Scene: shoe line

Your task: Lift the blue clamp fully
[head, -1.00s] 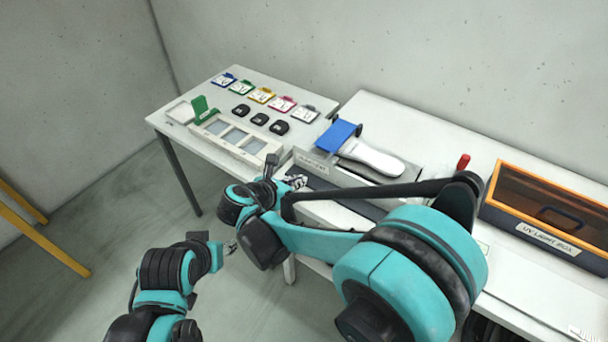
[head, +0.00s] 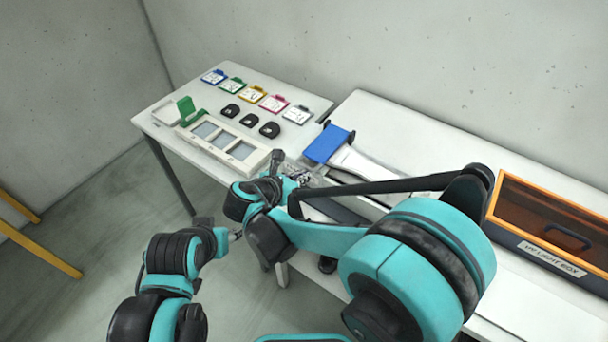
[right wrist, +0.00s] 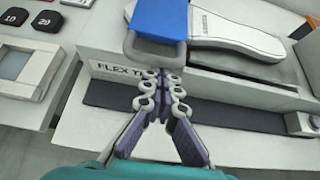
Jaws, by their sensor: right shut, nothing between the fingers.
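The blue clamp (head: 328,143) sits tilted over the front end of a white shoe (head: 362,163) on the flex tester. In the right wrist view the clamp (right wrist: 168,18) shows a grey bar loop along its near edge. My right gripper (head: 297,174) is at the near side of the clamp. In the right wrist view my right gripper (right wrist: 160,82) is shut and empty, its fingertips just below the loop; I cannot tell whether they touch it. My left gripper (head: 234,236) hangs in front of the tables, away from the clamp, and its jaws are too small to read.
A white frame with three windows (head: 257,162), black pads (head: 249,121) and coloured tags (head: 253,94) lie on the left table. The UV light box (head: 545,223) stands at the right. My right arm hides part of the tester's front.

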